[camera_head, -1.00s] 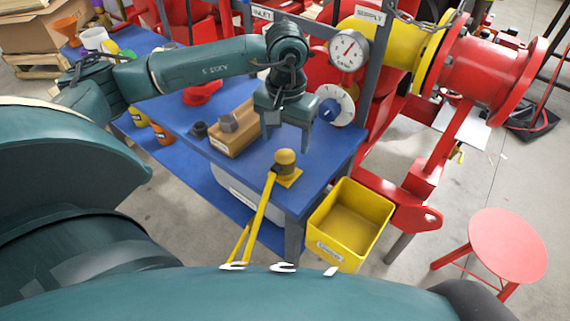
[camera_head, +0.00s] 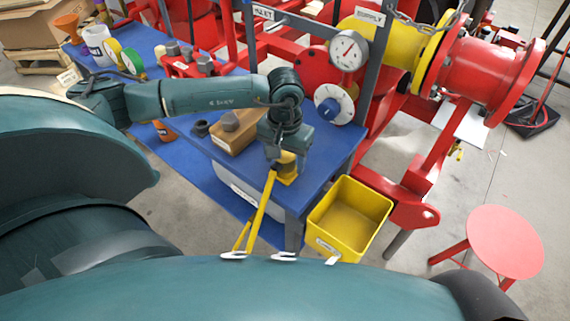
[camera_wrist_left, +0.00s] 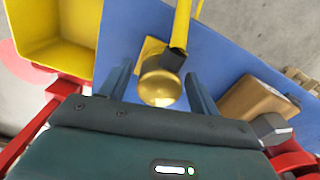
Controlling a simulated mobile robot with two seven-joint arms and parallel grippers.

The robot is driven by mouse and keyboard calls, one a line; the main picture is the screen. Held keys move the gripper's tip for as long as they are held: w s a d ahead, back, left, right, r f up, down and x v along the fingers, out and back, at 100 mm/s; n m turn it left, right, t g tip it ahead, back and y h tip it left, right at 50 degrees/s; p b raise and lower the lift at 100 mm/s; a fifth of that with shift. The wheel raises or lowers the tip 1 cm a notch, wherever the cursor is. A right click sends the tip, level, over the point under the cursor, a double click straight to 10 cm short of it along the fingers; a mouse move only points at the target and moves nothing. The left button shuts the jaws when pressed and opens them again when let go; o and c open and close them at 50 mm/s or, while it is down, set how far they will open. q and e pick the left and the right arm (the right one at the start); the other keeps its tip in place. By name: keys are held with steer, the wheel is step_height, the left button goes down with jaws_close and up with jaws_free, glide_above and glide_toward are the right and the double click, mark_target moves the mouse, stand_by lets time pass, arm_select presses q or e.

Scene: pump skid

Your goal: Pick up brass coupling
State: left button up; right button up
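The brass coupling (camera_head: 287,160) stands on a yellow square plate (camera_head: 286,178) near the blue bench's front corner. In the left wrist view the coupling (camera_wrist_left: 160,82) shows as a shiny rounded brass top. My left gripper (camera_head: 284,153) is lowered over it and hides part of it in the head view. Its fingers (camera_wrist_left: 160,92) are open, one on each side of the coupling, with gaps showing. A yellow bar (camera_head: 258,213) with a dark end (camera_wrist_left: 173,61) reaches close to the coupling; I cannot tell whether they touch. My right gripper is out of view.
A brown block (camera_head: 236,134) with a grey hex piece stands left of the gripper, beside a dark ring (camera_head: 201,128). A yellow bin (camera_head: 348,216) sits right of the bench. A gauge (camera_head: 348,49) and dial (camera_head: 334,103) stand behind. A red stool (camera_head: 504,241) is at right.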

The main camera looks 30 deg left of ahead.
mark_target(285, 155)
arm_select(q)
steer(key=c, duration=1)
steer(key=shift+r, duration=0.1)
step_height(285, 155, up, 10)
steer(key=shift+b, duration=0.75)
